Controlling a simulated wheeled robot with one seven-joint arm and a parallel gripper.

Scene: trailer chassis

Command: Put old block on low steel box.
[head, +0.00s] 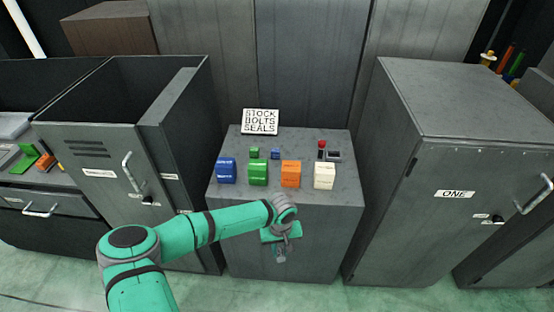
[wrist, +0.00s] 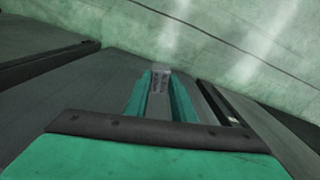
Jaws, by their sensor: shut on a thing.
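My gripper (head: 280,255) is teal and points down in front of the front face of the low grey steel box (head: 335,235) in the head view. In the wrist view my gripper (wrist: 160,80) is shut on a small grey block (wrist: 160,84) with dark marks on its face, which I take as the old block. Much of the block is hidden between the fingers. In the head view only a small grey bit shows at the fingertips. The box's top carries several coloured blocks and a sign.
A row of blue (head: 226,170), green (head: 258,172), orange (head: 291,174) and cream (head: 324,176) blocks stands on the box top. A sign (head: 261,121) stands behind. An open-topped cabinet (head: 100,150) is left, a taller cabinet (head: 450,160) right. Bare top remains along the front edge.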

